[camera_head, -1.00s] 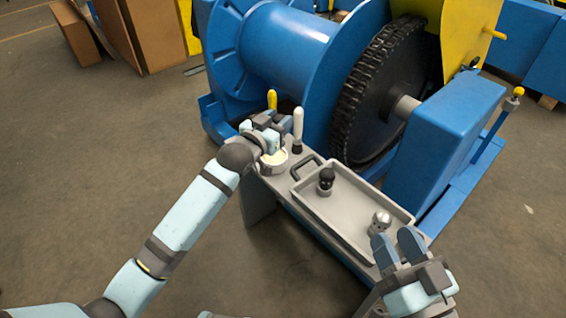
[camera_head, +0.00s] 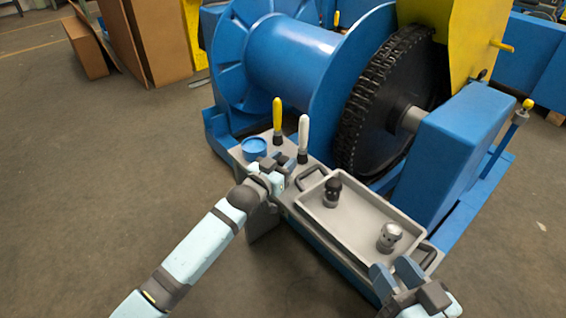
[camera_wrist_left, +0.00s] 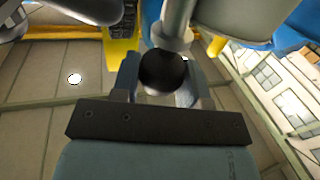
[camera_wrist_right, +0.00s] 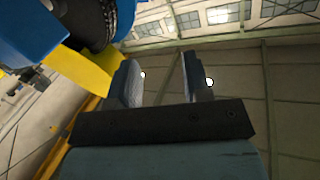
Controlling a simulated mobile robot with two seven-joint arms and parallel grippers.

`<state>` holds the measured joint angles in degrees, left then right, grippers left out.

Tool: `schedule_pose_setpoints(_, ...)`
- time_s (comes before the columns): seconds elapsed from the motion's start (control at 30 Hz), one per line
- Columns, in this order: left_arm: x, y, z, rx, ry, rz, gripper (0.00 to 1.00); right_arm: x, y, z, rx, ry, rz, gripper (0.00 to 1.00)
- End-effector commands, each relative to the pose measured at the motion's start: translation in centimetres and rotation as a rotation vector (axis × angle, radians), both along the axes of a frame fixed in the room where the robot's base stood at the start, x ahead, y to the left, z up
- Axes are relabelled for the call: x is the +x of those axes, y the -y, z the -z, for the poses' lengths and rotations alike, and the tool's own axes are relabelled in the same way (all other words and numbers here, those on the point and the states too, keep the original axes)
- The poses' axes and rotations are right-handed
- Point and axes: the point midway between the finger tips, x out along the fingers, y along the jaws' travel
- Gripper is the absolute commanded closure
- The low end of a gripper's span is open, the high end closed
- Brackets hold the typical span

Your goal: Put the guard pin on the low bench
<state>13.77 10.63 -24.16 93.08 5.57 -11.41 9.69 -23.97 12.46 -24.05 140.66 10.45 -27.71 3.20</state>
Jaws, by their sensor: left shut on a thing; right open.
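My left gripper (camera_head: 272,170) is low over the left end of the grey low bench (camera_head: 290,190), next to the white-handled tool. It is shut on a dark round-headed piece (camera_wrist_left: 163,72), which I take to be the guard pin. The left wrist view shows this head between the fingers; the rest is hidden, and I cannot tell whether it touches the bench. My right gripper (camera_head: 396,277) is open and empty by the bench's near right end. Its parted fingers show in the right wrist view (camera_wrist_right: 160,85).
A grey tray (camera_head: 352,215) on the bench holds a black-topped piece (camera_head: 332,192) and a silver piece (camera_head: 389,236). White (camera_head: 304,135) and yellow (camera_head: 277,114) handles stand upright near a blue cup (camera_head: 254,147). Behind are the blue drum (camera_head: 290,50), chain wheel (camera_head: 390,95) and yellow guard (camera_head: 465,40).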

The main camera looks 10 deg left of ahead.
Motion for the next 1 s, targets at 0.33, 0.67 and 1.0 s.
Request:
schedule_pose_setpoints(0.33,0.0,0.0,0.3,0.000,0.000,0.000,0.34,0.0,0.0,0.1,-0.001,-0.001,0.000,0.55)
schedule_pose_setpoints(0.67,-0.9,-0.5,-0.1,0.001,-0.002,-0.001,0.34,0.0,0.0,-0.5,0.001,0.004,0.003,0.55)
schedule_pose_setpoints(1.0,-7.5,-3.2,-0.2,0.002,-0.004,-0.001,0.34,0.0,0.3,-4.4,0.063,0.111,0.040,0.55)
